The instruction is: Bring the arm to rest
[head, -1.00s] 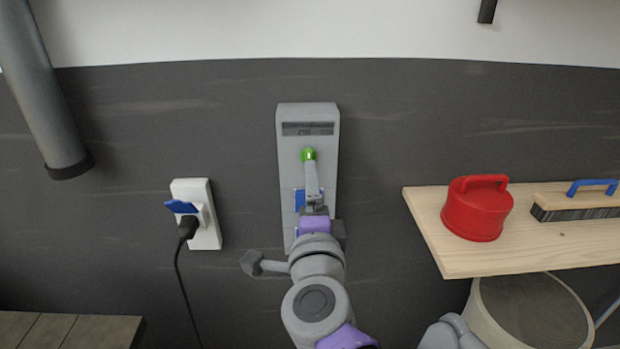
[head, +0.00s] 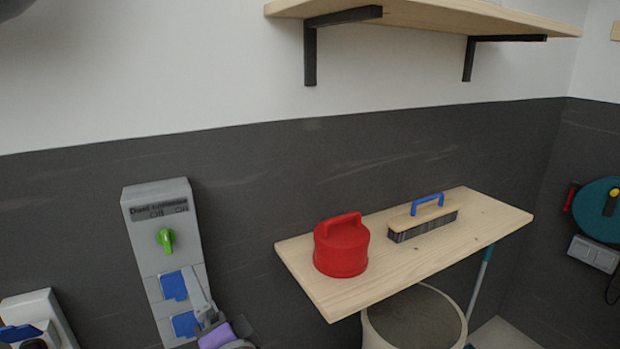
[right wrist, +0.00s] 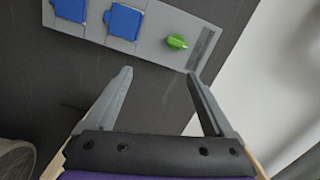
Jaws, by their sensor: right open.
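My right gripper (head: 205,298) shows in the head view at the lower left, in front of the wall panel's lower part. In the right wrist view the gripper (right wrist: 160,78) is open, with nothing between its fingers. The grey wall panel (head: 140,205) has a green knob (head: 166,240) below its lettered strip and two blue covers, one of them partly behind my gripper. In the wrist view the knob (right wrist: 177,42) lies beyond the fingertips, apart from them. My left gripper is not in view.
A wooden shelf (head: 400,265) on the right holds a red lidded can (head: 341,248) and a blue-handled brush (head: 424,220). A bin (head: 415,318) stands under it. A white socket (head: 40,305) is at lower left. Another shelf (head: 420,15) is above.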

